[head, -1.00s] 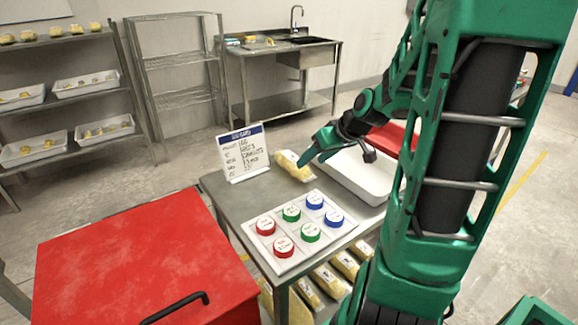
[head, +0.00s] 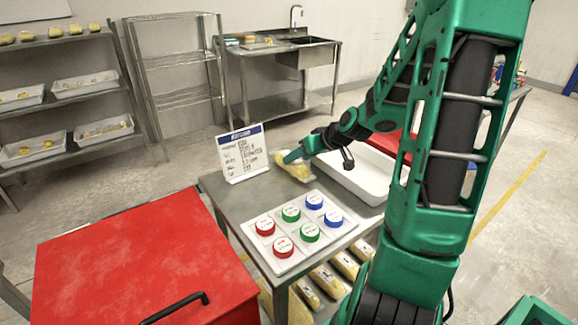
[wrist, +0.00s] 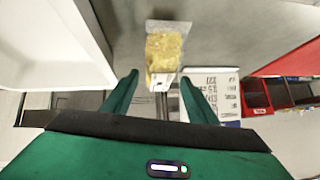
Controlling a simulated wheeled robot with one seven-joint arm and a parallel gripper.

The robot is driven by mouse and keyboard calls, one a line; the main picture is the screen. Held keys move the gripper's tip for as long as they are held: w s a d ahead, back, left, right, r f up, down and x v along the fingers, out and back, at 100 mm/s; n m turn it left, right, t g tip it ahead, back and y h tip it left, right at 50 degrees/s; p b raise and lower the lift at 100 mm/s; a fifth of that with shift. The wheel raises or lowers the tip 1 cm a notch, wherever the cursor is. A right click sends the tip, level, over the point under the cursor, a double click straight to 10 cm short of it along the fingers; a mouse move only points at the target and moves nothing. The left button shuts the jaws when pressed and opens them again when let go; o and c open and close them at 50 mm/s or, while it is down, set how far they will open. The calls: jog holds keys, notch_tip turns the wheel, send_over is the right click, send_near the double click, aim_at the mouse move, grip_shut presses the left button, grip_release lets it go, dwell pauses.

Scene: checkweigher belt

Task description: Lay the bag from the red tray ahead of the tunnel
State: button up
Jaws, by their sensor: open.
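A clear bag of yellow pieces (head: 296,171) lies on the grey metal table, between the sign board and the white tray. In the wrist view the bag (wrist: 164,50) lies just beyond my fingertips, roughly in line with the gap between them. My gripper (wrist: 158,80) is open and empty. In the head view my gripper (head: 287,158) is over the bag's far side and hides part of it. A red tray (head: 392,143) shows partly behind my arm, beyond the white tray; its contents are hidden. I cannot make out a tunnel for certain.
The white tray (head: 352,188) stands right of the bag and the sign board (head: 243,153) left of it. A panel with red, green and blue buttons (head: 284,262) lies in front. A large red box with a black handle (head: 140,265) fills the lower left.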

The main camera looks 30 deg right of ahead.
jog(key=shift+s+f+x, duration=0.1)
jog(key=shift+x, duration=0.9)
jog(key=shift+s+f+x, duration=0.15)
jog(key=shift+x, duration=0.9)
jog(key=shift+c, duration=0.7)
jog(key=c, duration=1)
jog(key=shift+d+r, duration=0.1)
